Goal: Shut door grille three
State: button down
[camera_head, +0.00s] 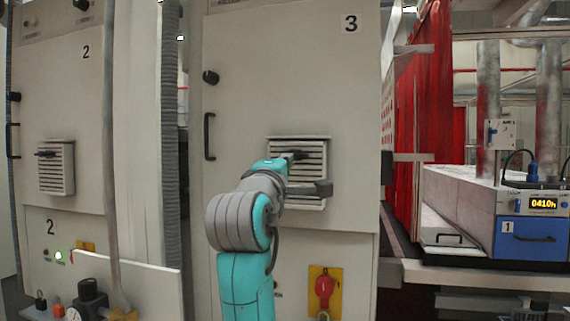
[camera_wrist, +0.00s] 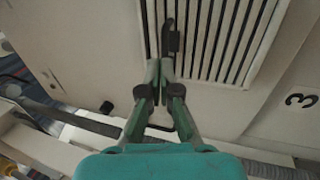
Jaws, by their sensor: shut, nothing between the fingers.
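Door grille three is a pale slatted vent (camera_head: 312,174) on the beige door marked 3. It also shows in the wrist view (camera_wrist: 228,40), with dark gaps between its slats. A small dark lever (camera_wrist: 174,42) sits at the grille's edge in the wrist view. My gripper (camera_wrist: 162,68) is shut and empty, its tips close beside the lever; I cannot tell whether they touch. In the head view my arm reaches up in front of the grille and hides its lower left part, and my fingertips are not clear there.
Door three (camera_head: 240,110) has a black handle (camera_head: 209,136) and a black knob (camera_head: 210,77). A red switch (camera_head: 324,287) is below. Grille two (camera_head: 56,170) is at left. A blue drawer unit (camera_head: 532,238) stands at right.

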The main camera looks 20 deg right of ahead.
jog(key=r+v, duration=0.1)
jog(key=v, duration=0.9)
notch_tip(320, 180, down, 23)
jog(key=w+a+n+t+y, duration=0.2)
jog(key=w+n+y, duration=0.1)
jog(key=y, duration=0.2)
jog(key=s+f+y, duration=0.3)
jog(key=s+f, duration=0.1)
jog(key=f, duration=0.7)
jog(key=s+f+y, duration=0.2)
jog(key=s+f, duration=0.3)
jog(key=f, duration=0.6)
jog(key=s+d+f+m+g+y, duration=0.1)
jog(key=s+f+m, duration=0.2)
jog(key=s+f, duration=0.55)
jog(key=s+d+f+m+g+y, duration=0.1)
jog(key=s+f+m+g+y, duration=0.1)
jog(key=s+f, duration=0.65)
jog(key=s+r+m, duration=0.1)
jog(key=s+m, duration=0.3)
jog(key=s, duration=0.8)
jog(key=s+d+r+m+g, duration=0.1)
jog(key=s+m, duration=0.3)
jog(key=s, duration=0.8)
jog(key=shift+s+d+r+m+g, duration=0.2)
jog(key=shift+d+r+m+g, duration=0.1)
jog(key=shift+m, duration=0.1)
